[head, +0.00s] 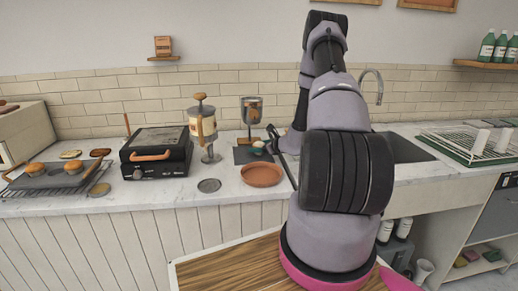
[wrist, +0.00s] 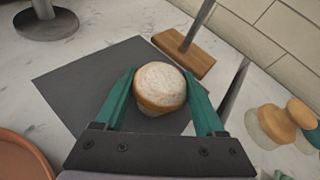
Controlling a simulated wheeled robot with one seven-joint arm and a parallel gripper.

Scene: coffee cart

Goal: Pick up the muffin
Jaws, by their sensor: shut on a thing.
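The muffin (wrist: 160,88), pale on top with a tan side, sits between the two green fingers of my gripper (wrist: 165,100) in the wrist view. The fingers are shut on it from both sides. A dark grey square mat (wrist: 75,80) lies beneath; whether the muffin touches it I cannot tell. In the head view my gripper (head: 259,148) is small and partly hidden by my own arm, over the dark mat (head: 240,157).
A terracotta dish (head: 262,181) stands in front of the mat. A wooden block (wrist: 183,57) with a metal upright and wood-topped jars (wrist: 278,124) stand close by. A black grill press (head: 157,150) is to the left. A sink (head: 408,149) is to the right.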

